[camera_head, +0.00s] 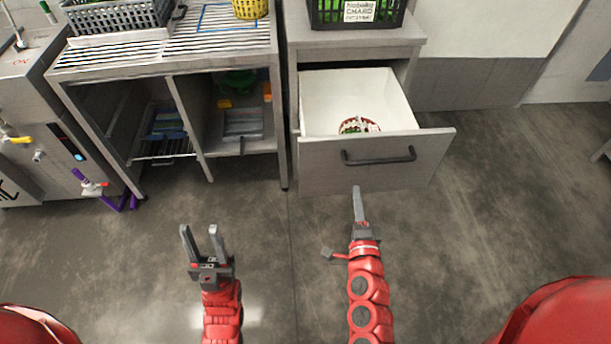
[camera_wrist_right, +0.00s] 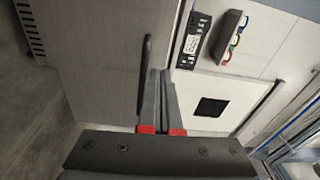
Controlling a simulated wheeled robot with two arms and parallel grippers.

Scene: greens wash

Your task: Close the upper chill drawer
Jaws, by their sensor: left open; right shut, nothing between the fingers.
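The upper chill drawer (camera_head: 320,177) is pulled out of its grey cabinet, with a dark bar handle (camera_head: 379,157) on its front. A small bowl (camera_head: 359,126) with red and green contents sits inside its white interior. In the right wrist view the shut fingers (camera_wrist_right: 161,85) appear beside a dark bar handle (camera_wrist_right: 143,75). My left gripper (camera_head: 202,229) is open and empty above the floor, left of the drawer.
A black crate (camera_head: 324,22) labelled chard stands on the cabinet top. A slatted steel bench (camera_head: 110,57) with open shelves stands to the left, holding a grey basket (camera_head: 92,17) and a yellow basket (camera_head: 250,8). The floor (camera_head: 480,230) right of the drawer is clear.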

